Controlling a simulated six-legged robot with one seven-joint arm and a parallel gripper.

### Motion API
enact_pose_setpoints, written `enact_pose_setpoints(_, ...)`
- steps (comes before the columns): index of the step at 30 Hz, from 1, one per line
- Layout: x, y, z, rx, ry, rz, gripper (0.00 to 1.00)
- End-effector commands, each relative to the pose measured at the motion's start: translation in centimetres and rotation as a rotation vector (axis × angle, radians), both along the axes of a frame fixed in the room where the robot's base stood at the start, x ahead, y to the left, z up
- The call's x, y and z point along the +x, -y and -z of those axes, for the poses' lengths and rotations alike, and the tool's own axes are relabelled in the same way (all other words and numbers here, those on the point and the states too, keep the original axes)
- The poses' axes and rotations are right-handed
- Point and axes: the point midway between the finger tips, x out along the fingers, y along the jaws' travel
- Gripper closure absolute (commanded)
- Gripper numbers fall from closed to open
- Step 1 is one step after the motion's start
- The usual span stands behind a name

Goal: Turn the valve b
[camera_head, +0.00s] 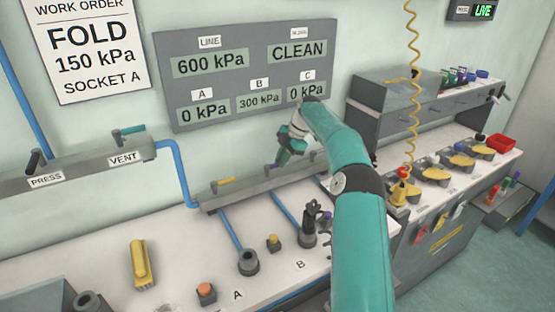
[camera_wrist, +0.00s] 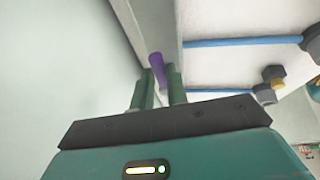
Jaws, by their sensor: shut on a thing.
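The valve manifold (camera_head: 240,193) is a long grey bar along the wall at the back of the bench. My gripper (camera_head: 280,163) reaches down to it near the start of the hose that leads toward socket B (camera_head: 308,236). In the wrist view, my gripper's two green fingers (camera_wrist: 158,88) are closed on a purple handle (camera_wrist: 156,62), which appears to be valve b's lever. The handle's top shows between and beyond the fingertips. In the head view, my gripper hides this handle. A yellow lever (camera_head: 222,181) stands on the manifold to the left.
The wall panel (camera_head: 245,72) reads A 0 kPa, B 300 kPa, C 0 kPa, line 600 kPa. Socket A (camera_head: 248,262), a yellow button (camera_head: 273,241) and a red button (camera_head: 206,292) are on the bench in front. A yellow tool (camera_head: 140,262) lies left. A shelf unit (camera_head: 400,100) stands right.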

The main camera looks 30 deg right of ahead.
Motion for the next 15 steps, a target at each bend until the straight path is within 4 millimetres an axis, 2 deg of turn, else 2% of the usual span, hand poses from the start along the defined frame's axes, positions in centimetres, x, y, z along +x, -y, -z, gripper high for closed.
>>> enact_pose_setpoints(14,-0.02,-0.06,0.13,0.005,0.001,-0.008,1.00)
enact_pose_setpoints(15,-0.01,-0.08,0.13,0.004,0.000,-0.009,0.81)
